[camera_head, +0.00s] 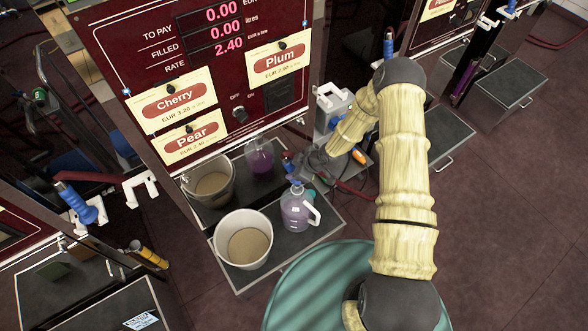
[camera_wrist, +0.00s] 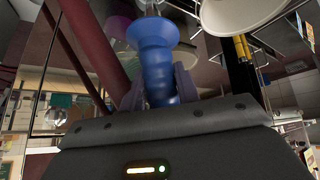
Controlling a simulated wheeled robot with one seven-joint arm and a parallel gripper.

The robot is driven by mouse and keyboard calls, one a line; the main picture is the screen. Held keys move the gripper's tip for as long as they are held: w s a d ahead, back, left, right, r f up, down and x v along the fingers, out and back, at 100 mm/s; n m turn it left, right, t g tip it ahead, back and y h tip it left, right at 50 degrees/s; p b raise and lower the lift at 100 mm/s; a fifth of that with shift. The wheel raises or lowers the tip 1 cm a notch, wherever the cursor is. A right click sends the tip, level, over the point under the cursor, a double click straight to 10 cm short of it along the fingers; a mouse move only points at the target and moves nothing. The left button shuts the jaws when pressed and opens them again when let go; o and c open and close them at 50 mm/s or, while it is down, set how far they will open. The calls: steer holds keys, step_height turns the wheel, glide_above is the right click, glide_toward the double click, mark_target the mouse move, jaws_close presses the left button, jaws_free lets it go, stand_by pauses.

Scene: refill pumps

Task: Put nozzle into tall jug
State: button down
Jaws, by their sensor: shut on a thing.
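The tall jug (camera_head: 297,210) is clear, with purple liquid inside and a white handle on its right. It stands upright on the grey tray in front of the pump. My gripper (camera_head: 312,166) is just behind and above the jug in the head view, shut on the blue nozzle. The wrist view shows the nozzle's blue flared body (camera_wrist: 155,65) between the two fingers, pointing away from my gripper (camera_wrist: 158,88). In the head view a little blue and red shows near the jug's mouth. Whether the spout is inside the mouth cannot be told.
A white bucket (camera_head: 243,252) with tan contents stands left of the jug on the tray (camera_head: 322,228). The pump's shiny lower panel shows what look like reflections of bucket and jug. A dark red hose (camera_head: 352,190) runs by my gripper. A round teal surface (camera_head: 310,290) is in front.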

steer(key=shift+f+b, duration=2.35)
steer(key=shift+f, duration=0.7)
steer(key=c, duration=0.9)
jaws_free()
steer(key=shift+c, duration=0.2)
steer(key=p+v, duration=0.1)
steer(key=v, duration=1.6)
steer(key=shift+d, duration=0.15)
steer(key=shift+r, duration=0.1)
